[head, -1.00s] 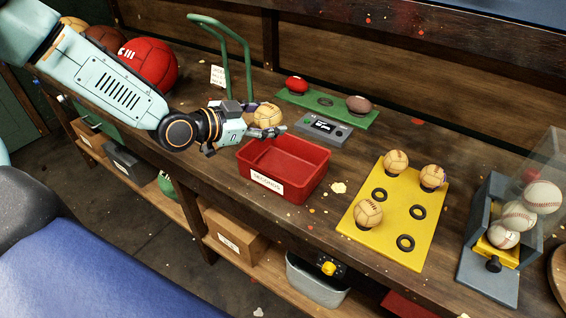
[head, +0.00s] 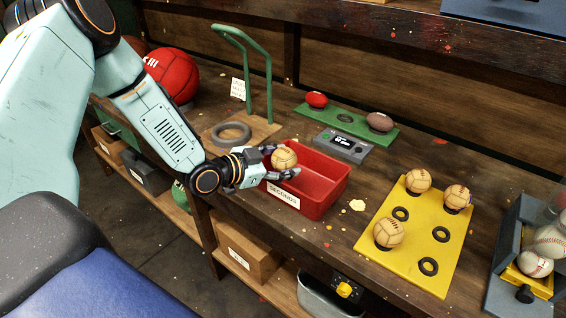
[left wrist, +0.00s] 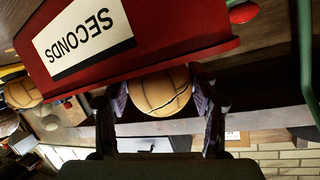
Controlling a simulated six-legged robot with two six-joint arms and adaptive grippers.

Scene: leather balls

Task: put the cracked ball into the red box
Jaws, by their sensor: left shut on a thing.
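My left gripper (head: 285,163) is shut on a tan panelled ball (head: 284,156) at the left end of the red box (head: 337,194). In the left wrist view the ball (left wrist: 160,93) sits between both fingers, and the rim of the red box (left wrist: 200,52) hides part of it. My right gripper is not in view.
A yellow board (head: 418,225) to the right holds three tan balls and several empty black rings. Behind the box are a grey display unit (head: 343,146) and a green rack (head: 348,122). A green-framed stand (head: 245,127) with a grey ring is at the left.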

